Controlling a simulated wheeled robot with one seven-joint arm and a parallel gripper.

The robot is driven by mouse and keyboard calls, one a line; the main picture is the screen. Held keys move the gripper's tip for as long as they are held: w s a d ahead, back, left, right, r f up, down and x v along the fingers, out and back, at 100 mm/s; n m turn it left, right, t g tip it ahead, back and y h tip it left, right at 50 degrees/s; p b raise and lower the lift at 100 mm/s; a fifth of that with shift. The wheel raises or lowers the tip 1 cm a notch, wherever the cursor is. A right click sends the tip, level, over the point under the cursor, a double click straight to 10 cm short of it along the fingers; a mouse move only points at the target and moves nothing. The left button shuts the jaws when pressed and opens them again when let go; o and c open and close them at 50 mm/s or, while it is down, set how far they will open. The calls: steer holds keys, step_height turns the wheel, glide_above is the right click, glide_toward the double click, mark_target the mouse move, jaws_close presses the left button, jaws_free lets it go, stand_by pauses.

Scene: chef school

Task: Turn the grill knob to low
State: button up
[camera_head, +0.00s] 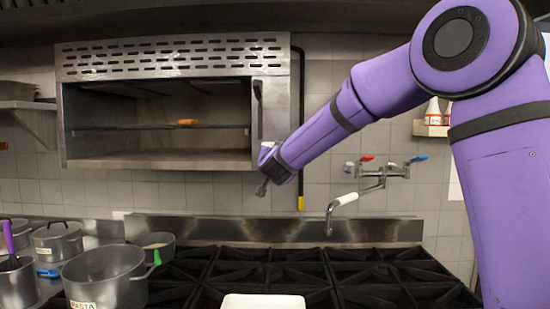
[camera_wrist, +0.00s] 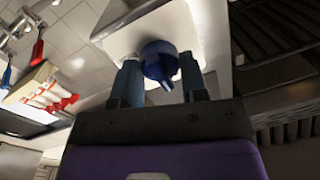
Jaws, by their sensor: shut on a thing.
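The grill (camera_head: 160,160) is a stainless steel unit on the back wall, with an open front and a slotted top. In the wrist view, a dark blue round knob (camera_wrist: 158,60) with a small pointer sits on a pale panel (camera_wrist: 135,35). My gripper's two fingers (camera_wrist: 160,68) stand on either side of the knob and are shut on it. The knob cannot be made out in the head view, and its setting marks are not readable.
A black stove top (camera_head: 265,265) spans the lower middle, with a white tray (camera_head: 262,301) at its front. Several pots, including a large one (camera_head: 105,275), stand at left. A tap (camera_head: 345,200) projects from the wall right of my gripper.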

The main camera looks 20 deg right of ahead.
steer(key=shift+m, duration=0.4)
steer(key=m, duration=0.5)
steer(key=shift+f+m, duration=0.1)
steer(key=shift+m, duration=0.2)
steer(key=m+h, duration=0.1)
steer(key=m, duration=0.4)
steer(key=shift+m, duration=0.4)
steer(key=o, duration=0.9)
